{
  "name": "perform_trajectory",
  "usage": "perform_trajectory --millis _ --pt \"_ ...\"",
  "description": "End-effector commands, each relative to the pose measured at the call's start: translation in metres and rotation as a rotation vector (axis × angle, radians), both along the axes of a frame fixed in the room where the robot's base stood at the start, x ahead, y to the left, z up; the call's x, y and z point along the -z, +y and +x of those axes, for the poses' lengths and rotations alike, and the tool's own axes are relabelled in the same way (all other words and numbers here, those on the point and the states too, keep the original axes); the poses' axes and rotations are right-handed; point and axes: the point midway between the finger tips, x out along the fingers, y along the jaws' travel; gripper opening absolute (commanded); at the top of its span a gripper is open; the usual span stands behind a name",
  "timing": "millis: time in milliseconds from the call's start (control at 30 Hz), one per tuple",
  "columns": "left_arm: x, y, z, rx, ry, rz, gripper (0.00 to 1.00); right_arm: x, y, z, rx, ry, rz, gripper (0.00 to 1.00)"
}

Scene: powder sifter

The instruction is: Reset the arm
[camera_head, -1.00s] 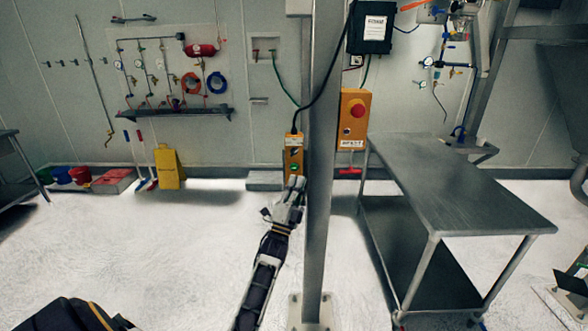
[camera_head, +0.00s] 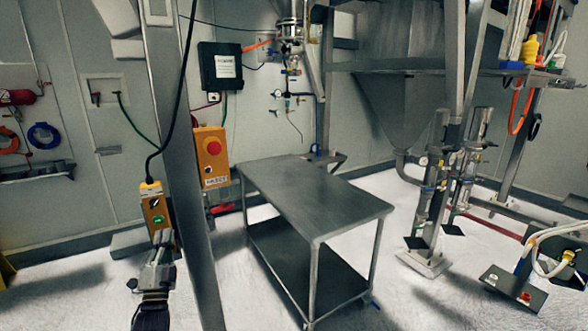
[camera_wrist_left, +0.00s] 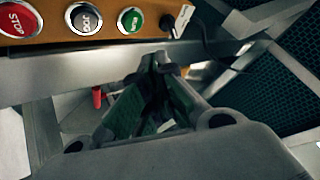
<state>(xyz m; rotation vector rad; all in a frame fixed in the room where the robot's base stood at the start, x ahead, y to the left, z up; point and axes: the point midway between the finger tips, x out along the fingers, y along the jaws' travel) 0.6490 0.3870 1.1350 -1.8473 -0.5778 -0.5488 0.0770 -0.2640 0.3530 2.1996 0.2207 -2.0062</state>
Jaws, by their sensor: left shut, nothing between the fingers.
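My left gripper (camera_head: 162,240) is in the lower left of the head view, with its arm coming up from the bottom edge. It is shut and empty. Its fingers appear just below and in front of a hanging orange control box (camera_head: 155,212) with a green button (camera_head: 158,219). In the left wrist view the shut fingers (camera_wrist_left: 158,65) point toward the box's panel. That panel shows a red STOP button (camera_wrist_left: 18,18), a grey JOG button (camera_wrist_left: 85,19) and a green button (camera_wrist_left: 131,20). I cannot tell whether the fingers touch the box. My right gripper is not in view.
A grey metal post (camera_head: 180,150) stands just right of the gripper. A two-tier steel table (camera_head: 315,205) is right of the post. An orange box with a red stop button (camera_head: 212,155) is mounted behind. Tubed equipment (camera_head: 435,200) stands at the right. White floor lies between them.

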Motion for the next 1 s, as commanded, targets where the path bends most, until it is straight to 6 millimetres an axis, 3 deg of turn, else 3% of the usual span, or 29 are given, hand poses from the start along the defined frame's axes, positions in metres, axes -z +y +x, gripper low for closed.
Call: perform_trajectory --millis 133,267,433,667,833,1000 --pt "0.015 0.007 0.009 0.075 0.05 -0.156 0.0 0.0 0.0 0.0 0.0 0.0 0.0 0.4" --pt "0.051 0.014 0.022 0.131 0.129 -0.323 0.0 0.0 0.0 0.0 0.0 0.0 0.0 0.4" --pt "0.123 0.013 0.039 0.188 0.263 -0.556 0.0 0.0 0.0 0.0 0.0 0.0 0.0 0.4" --pt "0.223 -0.007 0.048 0.223 0.44 -0.811 0.0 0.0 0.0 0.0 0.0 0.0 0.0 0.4" --pt "0.296 -0.029 0.044 0.224 0.572 -0.966 0.0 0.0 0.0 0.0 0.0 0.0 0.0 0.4" --pt "0.37 -0.051 0.028 0.202 0.706 -1.091 0.0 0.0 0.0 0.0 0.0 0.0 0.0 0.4"
